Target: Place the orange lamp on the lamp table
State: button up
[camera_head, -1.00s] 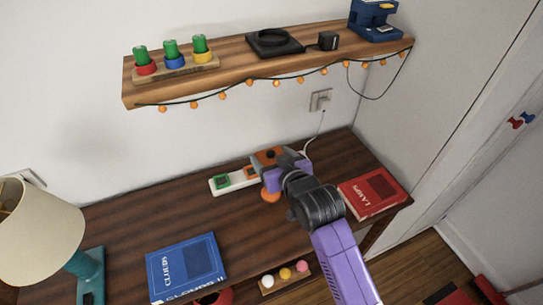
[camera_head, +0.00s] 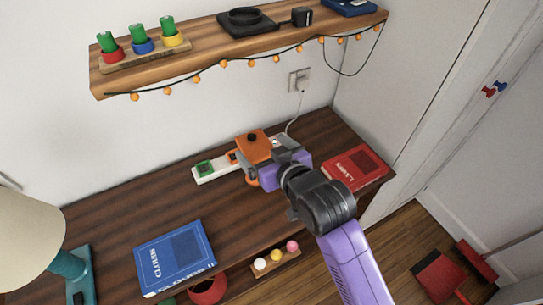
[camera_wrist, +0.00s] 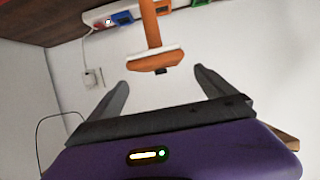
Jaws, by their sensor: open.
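The orange lamp (camera_head: 254,147) has a squarish orange head with a dark knob on top. It stands upright on the dark wooden table (camera_head: 125,205), beside the white power strip (camera_head: 214,169). In the wrist view, which is upside down, the lamp (camera_wrist: 152,62) shows its orange stem and pale underside. My gripper (camera_head: 266,158) is beside the lamp, on its near right side. In the wrist view my gripper (camera_wrist: 160,78) is open, its two dark fingers spread apart with the lamp head beyond the gap. The lamp's base is partly hidden by my gripper.
A red book (camera_head: 356,168) lies right of my gripper, and a blue book (camera_head: 174,258) lies front left. A teal lamp with a cream shade (camera_head: 25,240) is at the left. A wall shelf (camera_head: 200,55) with hanging lights is above the table.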

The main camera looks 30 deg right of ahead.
jog(key=v, duration=0.4)
jog(key=shift+s+r, duration=0.15)
jog(key=shift+s, duration=0.25)
jog(key=s+f, duration=0.3)
jog(key=s, duration=0.9)
jog(key=s+f, duration=0.3)
jog(key=s, duration=0.8)
jog(key=s+r+t, duration=0.1)
jog(key=s+r, duration=0.3)
jog(key=s, duration=0.5)
jog(key=shift+s, duration=0.3)
jog(key=shift+f, duration=0.1)
